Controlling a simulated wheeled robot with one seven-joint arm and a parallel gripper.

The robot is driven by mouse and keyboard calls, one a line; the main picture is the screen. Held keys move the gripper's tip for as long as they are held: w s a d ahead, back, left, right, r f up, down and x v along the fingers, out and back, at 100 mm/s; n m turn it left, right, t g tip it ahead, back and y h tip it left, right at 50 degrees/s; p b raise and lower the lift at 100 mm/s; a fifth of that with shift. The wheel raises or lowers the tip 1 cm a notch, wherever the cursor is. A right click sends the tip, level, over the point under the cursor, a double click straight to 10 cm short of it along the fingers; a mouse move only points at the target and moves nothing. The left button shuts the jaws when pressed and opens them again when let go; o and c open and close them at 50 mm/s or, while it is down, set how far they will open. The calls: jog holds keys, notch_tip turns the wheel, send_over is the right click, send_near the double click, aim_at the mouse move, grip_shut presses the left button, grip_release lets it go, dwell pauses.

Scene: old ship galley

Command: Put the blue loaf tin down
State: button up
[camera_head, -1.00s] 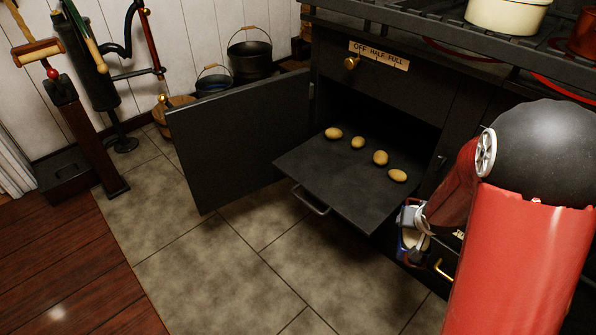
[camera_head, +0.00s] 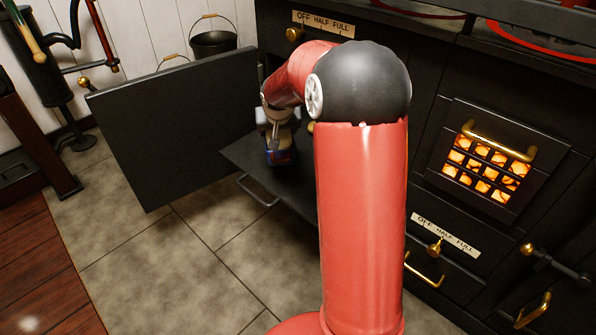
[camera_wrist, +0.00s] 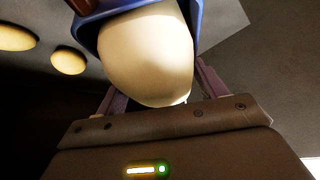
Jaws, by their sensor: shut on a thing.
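The blue loaf tin (camera_head: 280,157) hangs below my wrist in the head view, partly hidden by my arm. My gripper (camera_head: 275,125) is shut on it. In the wrist view, the blue tin (camera_wrist: 229,22) is at the top, with a smooth pale loaf or dough (camera_wrist: 150,55) bulging out. My gripper's fingers (camera_wrist: 160,90) stand at either side of the pale mass. The tin appears over the dark pulled-out oven shelf (camera_head: 240,152). I cannot tell whether it touches the shelf.
Pale round buns (camera_wrist: 68,60) lie to the left in the wrist view. The oven door (camera_head: 175,120) stands open at left. A glowing firebox grate (camera_head: 485,168) is at right. The tiled floor (camera_head: 150,260) in front is clear.

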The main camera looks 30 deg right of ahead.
jog(key=d+r+m+b, duration=0.1)
jog(key=d+r+b, duration=0.15)
jog(key=d, duration=0.25)
jog(key=shift+h, duration=0.3)
notch_tip(320, 180, down, 9)
jog(key=shift+w+b, duration=0.15)
jog(key=shift+b, duration=0.75)
jog(key=shift+f, duration=0.1)
jog(key=o, duration=1.3)
jog(key=shift+o, duration=0.2)
